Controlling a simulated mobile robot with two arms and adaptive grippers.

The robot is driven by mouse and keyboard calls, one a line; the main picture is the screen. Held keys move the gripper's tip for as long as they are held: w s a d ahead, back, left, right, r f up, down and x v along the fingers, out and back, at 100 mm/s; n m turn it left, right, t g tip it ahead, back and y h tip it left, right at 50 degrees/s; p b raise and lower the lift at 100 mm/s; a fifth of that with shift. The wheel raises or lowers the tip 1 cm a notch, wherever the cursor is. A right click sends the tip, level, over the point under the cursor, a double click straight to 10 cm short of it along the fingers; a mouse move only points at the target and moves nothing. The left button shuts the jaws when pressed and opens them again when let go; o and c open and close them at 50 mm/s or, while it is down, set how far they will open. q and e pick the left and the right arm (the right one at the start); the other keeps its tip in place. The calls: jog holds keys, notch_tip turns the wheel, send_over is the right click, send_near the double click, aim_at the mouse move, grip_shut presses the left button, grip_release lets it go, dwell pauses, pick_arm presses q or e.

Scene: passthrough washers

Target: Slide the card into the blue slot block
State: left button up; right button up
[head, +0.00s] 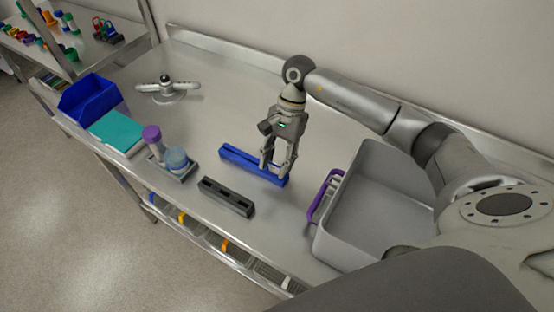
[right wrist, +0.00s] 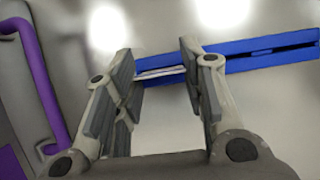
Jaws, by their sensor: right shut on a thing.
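The blue slot block (head: 238,157) is a long bar lying on the metal table; in the right wrist view (right wrist: 250,47) its dark slot runs lengthwise. My right gripper (head: 275,173) points down over the block's right end. In the right wrist view my right gripper (right wrist: 160,67) is shut on the card (right wrist: 160,73), a thin pale strip seen edge-on between the fingertips. The card lies along the line of the slot, at the block's near end. I cannot tell whether its lower edge is inside the slot. My left gripper is not in view.
A grey tray (head: 372,152) with a purple handle (head: 322,195) stands to the right. A dark slotted block (head: 226,197) lies in front. Left are bottles on a small base (head: 184,174), a teal box (head: 118,131) and a blue bin (head: 88,99). Table behind the block is clear.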

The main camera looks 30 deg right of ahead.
dwell(0.3)
jog(key=o, duration=1.2)
jog(key=shift+o, duration=0.4)
jog(key=o, duration=0.4)
jog(key=shift+o, duration=0.2)
jog(key=shift+r, duration=0.1)
notch_tip(320, 180, up, 7)
jog(key=p, duration=0.2)
